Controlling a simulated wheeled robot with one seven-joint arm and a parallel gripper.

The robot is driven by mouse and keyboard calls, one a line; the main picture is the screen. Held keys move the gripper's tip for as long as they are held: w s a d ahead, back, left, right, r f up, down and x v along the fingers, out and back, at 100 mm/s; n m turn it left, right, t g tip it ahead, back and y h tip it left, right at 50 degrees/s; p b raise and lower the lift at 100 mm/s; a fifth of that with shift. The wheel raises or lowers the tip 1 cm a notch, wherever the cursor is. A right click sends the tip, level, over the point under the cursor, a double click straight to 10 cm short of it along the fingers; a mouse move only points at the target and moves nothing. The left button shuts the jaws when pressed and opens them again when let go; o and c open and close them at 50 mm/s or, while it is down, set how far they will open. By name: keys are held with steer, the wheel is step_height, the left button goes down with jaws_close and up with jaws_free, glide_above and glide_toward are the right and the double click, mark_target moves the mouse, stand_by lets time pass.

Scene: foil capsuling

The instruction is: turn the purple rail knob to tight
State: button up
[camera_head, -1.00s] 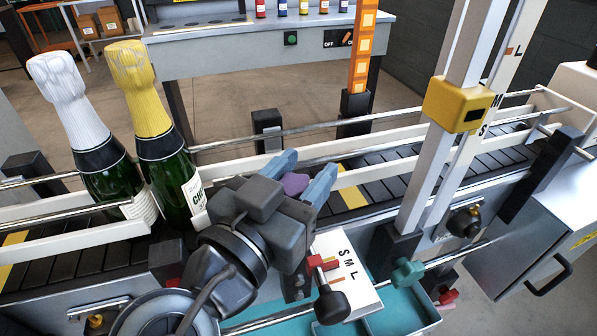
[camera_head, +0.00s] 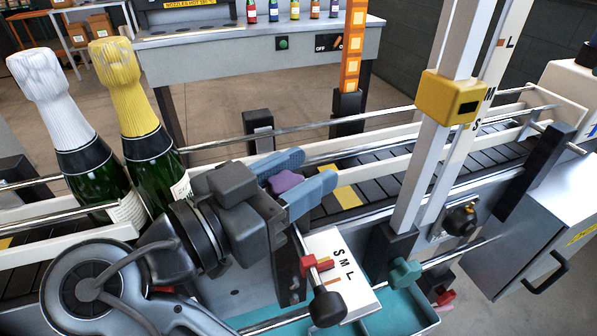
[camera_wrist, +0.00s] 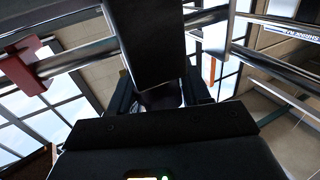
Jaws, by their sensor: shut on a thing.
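The purple knob (camera_head: 285,182) shows in the head view between the two blue-grey fingers of my gripper (camera_head: 300,180). The fingers are shut on it, one on its far side and one on its near side. The knob sits over the near side of the conveyor, and its mount is hidden by my gripper. The wrist view shows dark blocks and metal rails close up, and the knob cannot be made out there. No tight mark can be read near the knob.
Two bottles, one white-topped (camera_head: 75,145) and one yellow-topped (camera_head: 130,115), stand at left. A white S-M-L plate (camera_head: 340,265) with a red pointer and black knob (camera_head: 328,308) lies close below my gripper. A teal knob (camera_head: 405,272) and a yellow block (camera_head: 452,98) are at right.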

mark_target(298, 174)
steer(key=shift+f, duration=0.1)
steer(key=o, duration=1)
steer(key=shift+c, duration=0.2)
steer(key=shift+r, duration=0.6)
step_height(298, 174, up, 3)
steer(key=shift+r, duration=0.1)
steer(key=s+d+r, duration=0.1)
steer(key=d+r, duration=0.1)
steer(key=d, duration=0.1)
steer(key=s+d+r+b, duration=0.1)
steer(key=d+r, duration=0.1)
steer(key=d, duration=0.2)
steer(key=s+d+r, duration=0.1)
steer(key=d+r, duration=0.1)
steer(key=d, duration=0.2)
steer(key=shift+s+d+r, duration=0.1)
steer(key=shift+s+r, duration=0.05)
steer(key=shift+r, duration=0.2)
